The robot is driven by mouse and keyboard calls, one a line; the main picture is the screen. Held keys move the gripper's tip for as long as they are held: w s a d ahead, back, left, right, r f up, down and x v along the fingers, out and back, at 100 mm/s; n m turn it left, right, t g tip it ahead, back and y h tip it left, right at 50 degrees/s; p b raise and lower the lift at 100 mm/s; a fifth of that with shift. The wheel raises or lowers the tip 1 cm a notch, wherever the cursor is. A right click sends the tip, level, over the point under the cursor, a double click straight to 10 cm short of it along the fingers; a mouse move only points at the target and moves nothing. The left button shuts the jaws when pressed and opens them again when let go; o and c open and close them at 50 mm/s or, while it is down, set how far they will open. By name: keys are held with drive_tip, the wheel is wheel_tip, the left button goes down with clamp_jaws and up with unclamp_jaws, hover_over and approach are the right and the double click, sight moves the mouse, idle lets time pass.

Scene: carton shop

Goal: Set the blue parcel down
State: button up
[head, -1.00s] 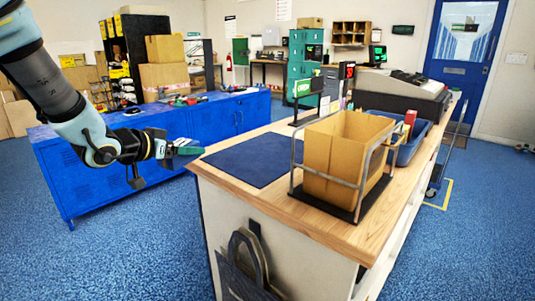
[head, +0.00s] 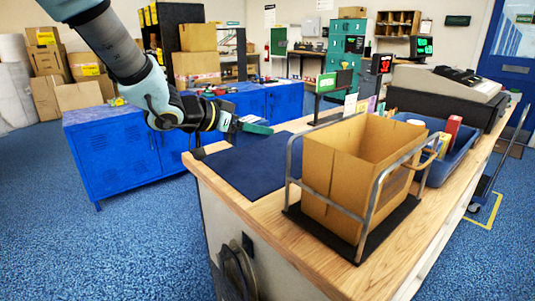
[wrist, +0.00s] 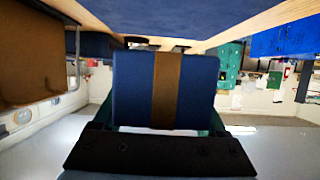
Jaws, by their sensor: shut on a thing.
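The blue parcel (wrist: 135,90) has a brown band down its middle and fills the centre of the wrist view. My gripper (head: 243,124) is shut on it, with its green fingers at the parcel's two sides. In the head view my gripper is at the far left end of the wooden counter, by the dark blue mat (head: 245,168). The parcel is hard to make out there against the blue behind it. I cannot tell how high it is above the mat.
An open brown carton (head: 330,165) stands in a grey metal frame (head: 372,210) on the counter, right of the mat. A blue tray (head: 440,170) with items is behind it. A blue cabinet (head: 115,160) stands beyond the counter. The mat's visible part is clear.

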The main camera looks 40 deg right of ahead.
sight(255, 163)
drive_tip(key=shift+f, duration=3.55)
drive_tip(key=shift+f, duration=0.15)
drive_tip(key=o, duration=1.5)
drive_tip(key=shift+a+r, duration=0.15)
drive_tip(key=shift+r, duration=0.05)
drive_tip(key=b+v, duration=0.1)
drive_tip(key=v, duration=1)
drive_tip(key=shift+a+r, duration=0.1)
drive_tip(key=shift+a, duration=0.25)
